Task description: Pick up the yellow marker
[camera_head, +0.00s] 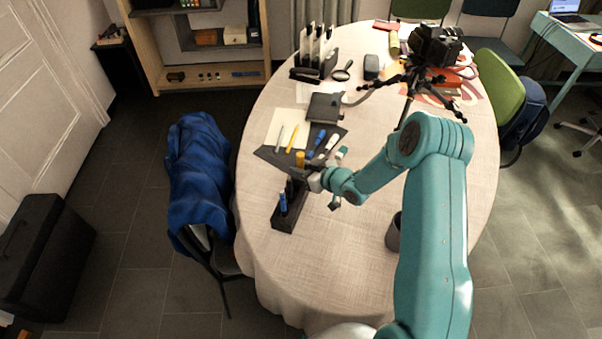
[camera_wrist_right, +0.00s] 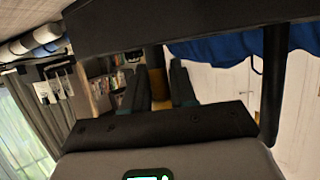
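A short thick yellow marker (camera_head: 300,158) shows on the dark mat (camera_head: 268,156), just beyond my right gripper (camera_head: 300,174); its lower part is hidden. A slimmer yellow-orange pen (camera_head: 292,138) lies on the mat farther back. In the right wrist view, the two dark fingers of my right gripper (camera_wrist_right: 158,82) stand apart with a gap between them. A yellow patch (camera_wrist_right: 155,55) shows in line with that gap, near the fingertips; I cannot tell whether they touch it. My left gripper is out of view.
Blue and white markers (camera_head: 318,141) lie close by on the right. A dark cup (camera_head: 393,232) stands beside my forearm. The front left tabletop is clear.

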